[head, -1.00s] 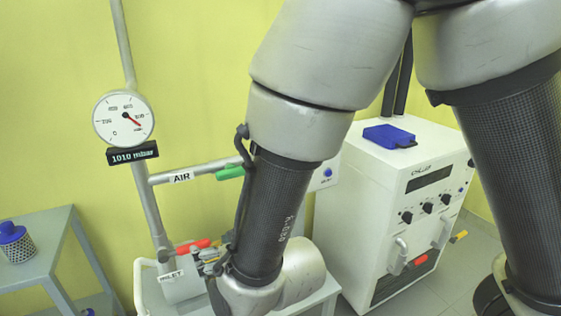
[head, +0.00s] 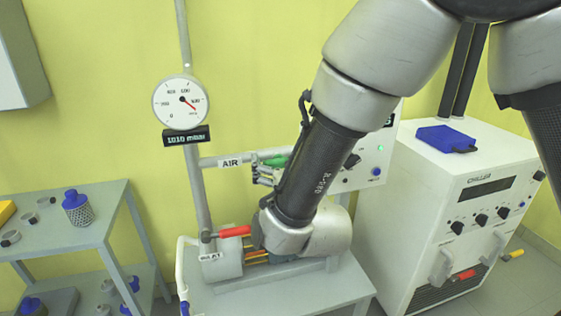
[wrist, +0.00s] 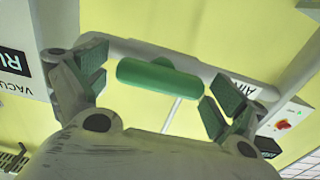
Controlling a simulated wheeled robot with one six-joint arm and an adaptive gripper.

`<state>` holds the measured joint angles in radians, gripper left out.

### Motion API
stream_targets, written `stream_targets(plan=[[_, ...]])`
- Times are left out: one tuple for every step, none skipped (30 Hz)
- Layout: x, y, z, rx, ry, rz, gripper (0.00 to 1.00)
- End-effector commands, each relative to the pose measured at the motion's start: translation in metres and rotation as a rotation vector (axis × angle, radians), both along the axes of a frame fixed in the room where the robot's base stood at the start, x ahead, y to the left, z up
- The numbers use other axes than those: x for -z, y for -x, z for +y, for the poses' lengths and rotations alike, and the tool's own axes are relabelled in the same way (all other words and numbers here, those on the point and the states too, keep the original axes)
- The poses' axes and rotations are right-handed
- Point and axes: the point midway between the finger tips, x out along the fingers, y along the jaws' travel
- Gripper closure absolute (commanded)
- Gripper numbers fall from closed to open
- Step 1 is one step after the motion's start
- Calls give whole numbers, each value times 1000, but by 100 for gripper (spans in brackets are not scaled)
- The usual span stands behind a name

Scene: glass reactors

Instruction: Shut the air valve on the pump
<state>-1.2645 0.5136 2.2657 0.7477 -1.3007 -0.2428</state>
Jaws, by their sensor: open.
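The air valve has a green handle (head: 275,161) on the pipe marked AIR (head: 231,162), lying about in line with the pipe in the head view. In the wrist view the green handle (wrist: 158,78) lies between my two open fingers, with no clear contact. My gripper (head: 263,174) is open and empty, just below and beside the handle. My forearm hides part of the pipe's right end. The pump (head: 226,262) sits on a grey table below, partly hidden by my wrist.
A red handle (head: 235,231) marks the inlet pipe below. A round gauge (head: 181,102) and a display reading 1010 mbar (head: 186,136) are on the upright pipe. A white control box (head: 366,165) is close behind my arm. A chiller (head: 455,205) stands right, a shelf (head: 106,212) left.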

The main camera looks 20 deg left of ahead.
Motion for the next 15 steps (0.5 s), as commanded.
stream_targets(plan=[[0,-1,0,0,0,0,4],[0,-1,0,0,0,0,4],[0,0,0,0,0,0,4],[0,0,0,0,0,0,4],[0,0,0,0,1,1,4],[0,0,0,0,1,1,4],[0,0,0,0,1,1,9],[0,0,0,0,1,1,15],[0,0,0,0,1,1,22],[0,0,0,0,1,1,27],[0,0,0,0,1,1,33],[0,0,0,0,1,1,40],[0,0,0,0,1,1,45],[0,0,0,0,1,1,49],[0,0,0,0,1,1,49]])
